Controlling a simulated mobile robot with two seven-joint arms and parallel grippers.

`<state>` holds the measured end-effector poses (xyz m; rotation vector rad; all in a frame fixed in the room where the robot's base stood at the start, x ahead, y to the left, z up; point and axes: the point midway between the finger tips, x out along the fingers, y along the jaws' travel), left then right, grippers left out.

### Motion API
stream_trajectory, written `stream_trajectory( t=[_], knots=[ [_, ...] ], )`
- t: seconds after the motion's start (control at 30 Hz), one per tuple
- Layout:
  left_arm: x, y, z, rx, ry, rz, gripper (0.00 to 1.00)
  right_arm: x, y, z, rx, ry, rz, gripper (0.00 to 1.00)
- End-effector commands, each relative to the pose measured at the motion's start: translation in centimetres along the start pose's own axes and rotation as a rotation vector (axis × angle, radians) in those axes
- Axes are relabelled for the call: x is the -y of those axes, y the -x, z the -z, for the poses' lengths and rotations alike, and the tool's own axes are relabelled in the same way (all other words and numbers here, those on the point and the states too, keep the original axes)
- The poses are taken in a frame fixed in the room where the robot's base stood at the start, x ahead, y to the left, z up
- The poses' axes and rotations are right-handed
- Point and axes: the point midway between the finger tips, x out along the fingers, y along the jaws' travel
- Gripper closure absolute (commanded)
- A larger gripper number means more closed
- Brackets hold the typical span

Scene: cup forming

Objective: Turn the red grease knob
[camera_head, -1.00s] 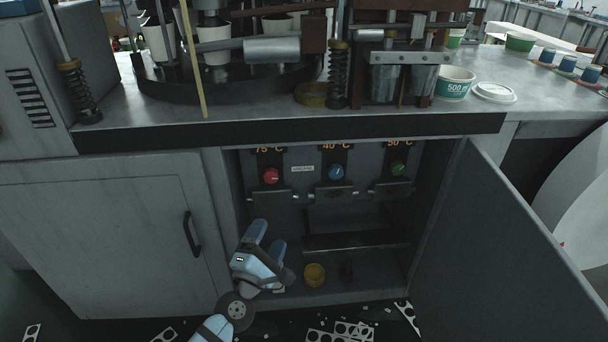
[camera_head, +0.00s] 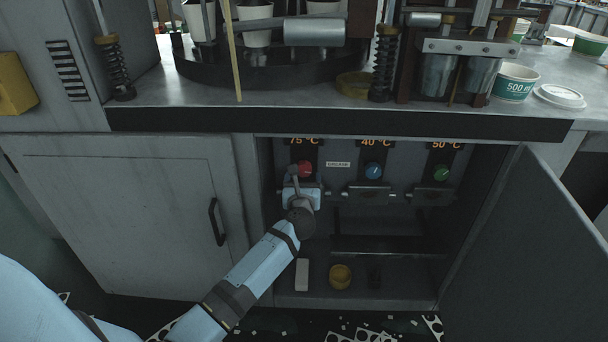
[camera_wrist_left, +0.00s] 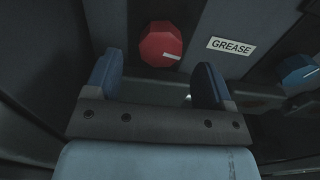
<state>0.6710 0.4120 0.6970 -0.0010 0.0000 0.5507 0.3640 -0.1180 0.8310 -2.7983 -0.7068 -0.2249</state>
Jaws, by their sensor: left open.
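The red knob (camera_head: 305,168) sits on the back panel inside the open cabinet, under a 75 °C display, left of a white label. In the left wrist view the red knob (camera_wrist_left: 161,44) has a white pointer mark toward the lower right, and the label beside it reads GREASE (camera_wrist_left: 231,46). My left gripper (camera_head: 298,178) is at the knob's lower left in the head view. In the left wrist view its blue fingers (camera_wrist_left: 157,82) are open, one to each side below the knob, with nothing between them. My right gripper is not in view.
A blue knob (camera_head: 374,171) and a green knob (camera_head: 441,173) sit to the right. The open cabinet door (camera_head: 535,245) stands at the right. The counter edge (camera_head: 330,124) runs above.

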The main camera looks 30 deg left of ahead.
Motion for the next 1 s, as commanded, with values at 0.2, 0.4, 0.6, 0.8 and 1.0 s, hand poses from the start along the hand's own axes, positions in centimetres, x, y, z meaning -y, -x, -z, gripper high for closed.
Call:
stream_trajectory(
  t=[0.2, 0.4, 0.6, 0.8, 1.0],
  knots=[
    [0.0, -3.3, 0.1, 0.002, 0.000, 0.000, 0.24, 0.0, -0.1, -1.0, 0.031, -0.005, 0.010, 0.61],
    [0.0, -4.2, 0.0, 0.001, 0.000, 0.000, 0.24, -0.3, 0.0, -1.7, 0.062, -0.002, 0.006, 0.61],
    [0.0, -4.3, 0.0, 0.000, 0.000, 0.000, 0.24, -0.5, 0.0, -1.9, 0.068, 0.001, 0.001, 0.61],
    [0.0, -4.2, 0.0, 0.000, 0.000, 0.000, 0.61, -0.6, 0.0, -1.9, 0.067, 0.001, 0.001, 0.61],
    [0.0, -4.2, 0.0, 0.000, -0.003, 0.000, 0.73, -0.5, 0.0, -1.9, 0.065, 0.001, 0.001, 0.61]
  ],
)
